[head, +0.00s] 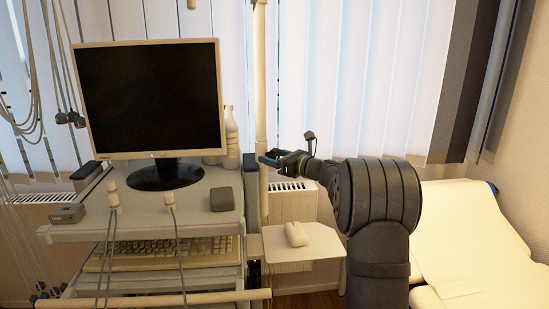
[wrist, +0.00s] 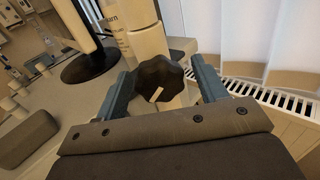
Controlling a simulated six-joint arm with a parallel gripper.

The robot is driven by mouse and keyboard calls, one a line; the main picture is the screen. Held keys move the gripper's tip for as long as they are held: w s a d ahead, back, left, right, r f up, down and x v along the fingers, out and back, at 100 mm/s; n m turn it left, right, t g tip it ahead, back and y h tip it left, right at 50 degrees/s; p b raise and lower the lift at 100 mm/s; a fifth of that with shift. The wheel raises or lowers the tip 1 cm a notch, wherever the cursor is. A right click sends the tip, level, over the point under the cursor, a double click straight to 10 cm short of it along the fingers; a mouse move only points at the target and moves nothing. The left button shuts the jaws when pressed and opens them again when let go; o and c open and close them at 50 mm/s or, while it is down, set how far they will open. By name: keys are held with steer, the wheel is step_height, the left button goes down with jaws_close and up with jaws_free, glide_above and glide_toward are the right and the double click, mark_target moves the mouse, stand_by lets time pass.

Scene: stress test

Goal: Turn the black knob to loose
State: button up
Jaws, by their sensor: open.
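The black knob (wrist: 158,74) is a dark lobed knob with a small white mark near its lower edge, mounted on a cream pole (wrist: 150,42). My gripper (wrist: 164,72) is open, with one blue-grey finger on each side of the knob. A gap shows between the knob and each finger, so I see no contact. In the head view my gripper (head: 268,158) reaches left to the pole (head: 260,90) from the right. The knob is hard to make out there, partly hidden by my gripper.
A cart (head: 65,232) with a monitor (head: 152,95) stands left of the pole. A white mouse (head: 296,234) lies on a small shelf (head: 320,250) below my gripper. A radiator (head: 295,206) is behind, and a cream couch (head: 470,240) is at right.

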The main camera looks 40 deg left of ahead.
steer(key=c, duration=1)
steer(key=shift+o, duration=0.2)
steer(key=shift+n, duration=0.8)
steer(key=o, duration=1)
steer(key=shift+c, duration=0.2)
steer(key=shift+d, duration=0.1)
